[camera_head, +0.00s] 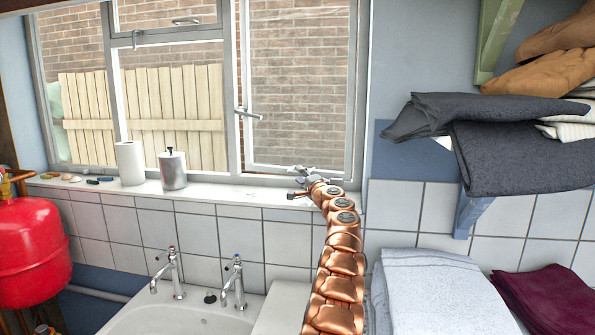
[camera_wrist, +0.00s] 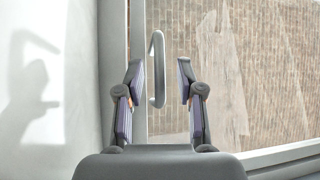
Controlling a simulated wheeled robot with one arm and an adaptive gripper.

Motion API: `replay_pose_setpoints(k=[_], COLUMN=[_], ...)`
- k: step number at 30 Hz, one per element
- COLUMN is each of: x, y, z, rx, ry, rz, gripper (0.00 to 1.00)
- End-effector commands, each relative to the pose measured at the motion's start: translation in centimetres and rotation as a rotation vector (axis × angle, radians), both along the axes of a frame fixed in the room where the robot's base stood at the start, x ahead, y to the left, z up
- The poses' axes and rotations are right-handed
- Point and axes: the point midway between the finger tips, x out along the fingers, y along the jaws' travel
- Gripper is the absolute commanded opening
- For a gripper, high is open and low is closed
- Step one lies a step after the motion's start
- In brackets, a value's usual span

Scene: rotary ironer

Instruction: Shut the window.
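The window (camera_head: 229,80) has a grey-white frame with several panes, and a brick wall and pale fence show through it. Its right casement (camera_head: 247,60) looks swung slightly outward, with its edges out of line with the fixed frame. A latch handle (camera_head: 247,113) sticks out at the middle of its left side. My gripper (camera_head: 298,174) is low in front of this casement, just above the sill. In the wrist view my gripper (camera_wrist: 159,80) is open. A grey bar handle (camera_wrist: 157,45) shows between the fingertips; I cannot tell whether they touch it.
The white sill (camera_head: 225,193) holds a paper roll (camera_head: 129,163) and a metal canister (camera_head: 173,170). Below are a sink (camera_head: 185,318) and taps (camera_head: 237,284). Dark folded cloth (camera_head: 520,155) lies on a shelf at right, above grey towels (camera_head: 440,290). A red tank (camera_head: 30,252) stands at left.

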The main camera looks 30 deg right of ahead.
Motion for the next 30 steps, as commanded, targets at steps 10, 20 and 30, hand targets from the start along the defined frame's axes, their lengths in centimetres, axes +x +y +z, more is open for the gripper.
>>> replay_pose_setpoints(k=[10,20,30], x=[1.9,2.7,2.8], y=[-0.3,-0.2,-0.2], z=[0.5,0.3,0.3], rx=[-0.005,0.001,0.001], ry=[0.003,0.001,0.000], rz=[-0.002,0.001,0.000], gripper=[0.37,0.37,0.32])
